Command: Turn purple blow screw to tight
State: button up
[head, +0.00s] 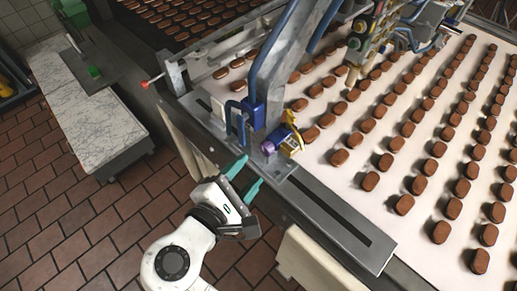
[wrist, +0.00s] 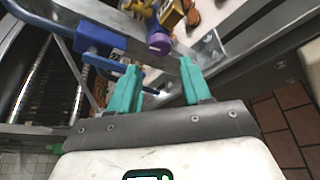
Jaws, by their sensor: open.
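The purple screw (head: 267,147) is a small round knob on the end of a blue-purple cylinder, beside a yellow bracket (head: 292,141) at the near edge of the conveyor machine. In the wrist view the purple screw (wrist: 159,43) shows at upper centre, beyond the fingertips. My gripper (head: 249,172) has teal fingers, apart and empty, pointing at the screw from the near side. In the wrist view my gripper (wrist: 160,72) has a clear gap between its fingers, and the screw lies ahead of that gap. I see no contact with it. The screw's thread is hidden.
A blue clamp (head: 253,114) and a slanted metal post (head: 285,60) stand just left of and behind the screw. A metal rail (head: 335,212) runs along the belt's near edge. Rows of brown biscuits lie on the white belt (head: 345,215).

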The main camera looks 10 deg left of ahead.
aim_at(264, 151)
jog(key=p+x, duration=0.1)
jog(key=x, duration=0.6)
jog(key=shift+w+d, duration=0.1)
jog(key=shift+w, duration=0.05)
jog(key=c, duration=0.8)
